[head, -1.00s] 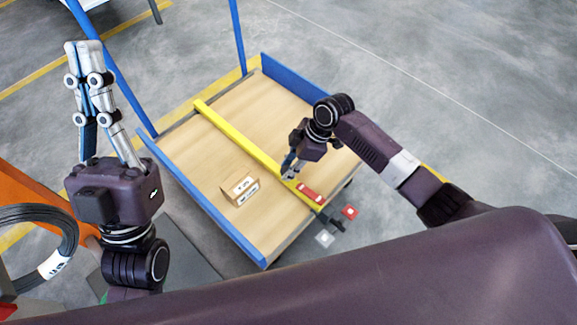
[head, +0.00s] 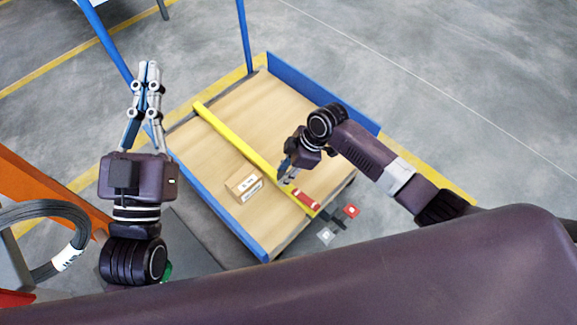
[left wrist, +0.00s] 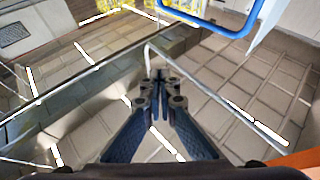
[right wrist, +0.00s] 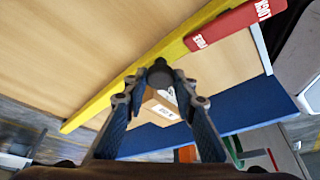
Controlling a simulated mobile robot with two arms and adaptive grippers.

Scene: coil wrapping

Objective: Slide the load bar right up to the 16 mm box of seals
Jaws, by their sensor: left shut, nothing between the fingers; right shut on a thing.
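The yellow load bar (head: 235,137) lies across the wooden bed of a cart, with a red label (head: 307,198) near its near end. The small cardboard box of seals (head: 244,183), with white labels too small to read, stands on the bed just left of the bar. Only a narrow gap shows between them; I cannot tell if they touch. My right gripper (head: 286,179) is shut on a dark round knob (right wrist: 160,73) on the bar. The box (right wrist: 162,108) is partly hidden behind its fingers. My left gripper (head: 149,66) is shut and empty, raised left of the cart.
Blue side boards (head: 215,205) edge the cart bed (head: 255,95), and blue posts (head: 244,35) rise at its far end. A red tag and a grey tag (head: 325,236) show by the bar's near end. A black coil (head: 40,215) hangs at the left. The bed behind the bar is clear.

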